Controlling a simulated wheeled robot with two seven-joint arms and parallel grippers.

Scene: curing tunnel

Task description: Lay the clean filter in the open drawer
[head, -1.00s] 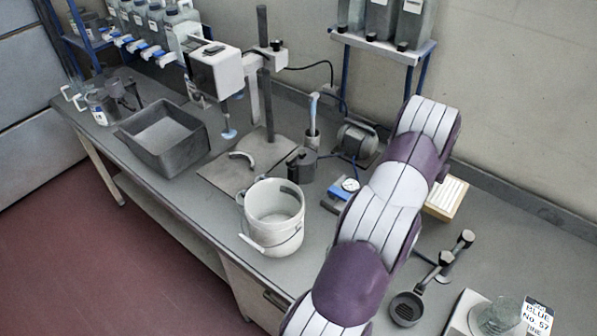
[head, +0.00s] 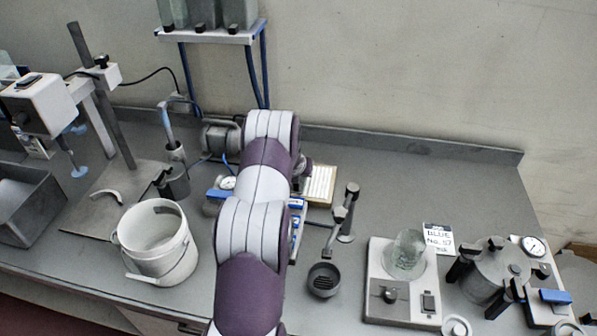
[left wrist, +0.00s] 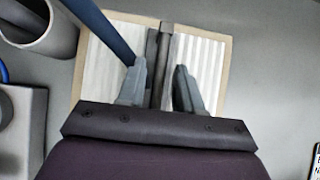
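A pale pleated filter (head: 320,186) in a tan frame lies on the bench behind my left arm in the head view. The left wrist view shows the filter (left wrist: 207,62) below my left gripper (left wrist: 160,82). The gripper's two grey fingers are apart, with a dark bar (left wrist: 164,50) across the filter's middle showing between them. I cannot tell whether they touch it. In the head view my arm hides the gripper and part of the filter. A front with a dark handle (head: 190,328) shows under the bench edge; no open drawer interior is visible. My right gripper is out of view.
A white bucket (head: 158,240) stands left of my arm. A dark stand (head: 347,212), a round black cup (head: 324,280) and a white device with a glass beaker (head: 404,256) stand to the right. A blue post (left wrist: 103,28) crosses the left wrist view near the filter.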

